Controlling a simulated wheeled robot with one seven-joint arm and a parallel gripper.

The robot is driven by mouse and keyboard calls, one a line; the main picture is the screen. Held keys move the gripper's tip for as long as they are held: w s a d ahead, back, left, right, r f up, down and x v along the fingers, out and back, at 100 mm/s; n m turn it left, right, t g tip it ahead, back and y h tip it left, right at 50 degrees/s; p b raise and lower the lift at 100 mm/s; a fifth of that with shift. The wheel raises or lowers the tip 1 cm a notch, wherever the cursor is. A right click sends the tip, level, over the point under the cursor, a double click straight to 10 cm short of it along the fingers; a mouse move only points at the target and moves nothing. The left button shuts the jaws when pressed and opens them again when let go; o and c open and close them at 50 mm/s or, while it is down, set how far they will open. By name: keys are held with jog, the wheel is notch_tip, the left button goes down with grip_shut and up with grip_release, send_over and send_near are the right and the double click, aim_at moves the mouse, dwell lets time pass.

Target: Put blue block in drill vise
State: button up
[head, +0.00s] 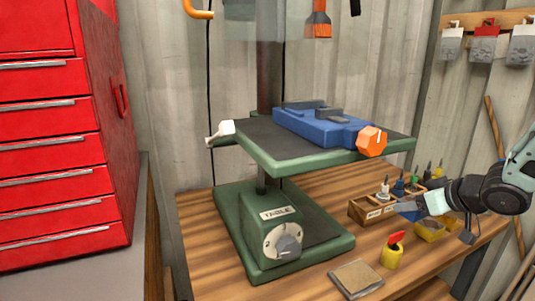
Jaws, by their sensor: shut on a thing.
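The drill vise (310,126) is a blue body with an orange knob at its front right. It lies on the dark top of the green drill table, and its jaw gap is hard to make out from here. My gripper (424,206) is at the right, below and to the right of the vise, pointing left over the workbench. It is shut on a small blue block (405,206), which shows at its fingertips. The block is in front of a wooden organiser box, and the fingers partly hide it.
The green drill table (325,164) stands above its base with a dial (284,242). Red drawers (60,140) stand left.

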jog(key=s+a+r+p, duration=0.1)
jog(key=s+a+p, duration=0.1)
jog(key=a+p, duration=0.5)
jog(key=p, duration=0.2)
jog(key=shift+s+m+h+p, duration=0.3)
jog(key=shift+s+p, duration=0.05)
jog(key=shift+s, duration=0.05)
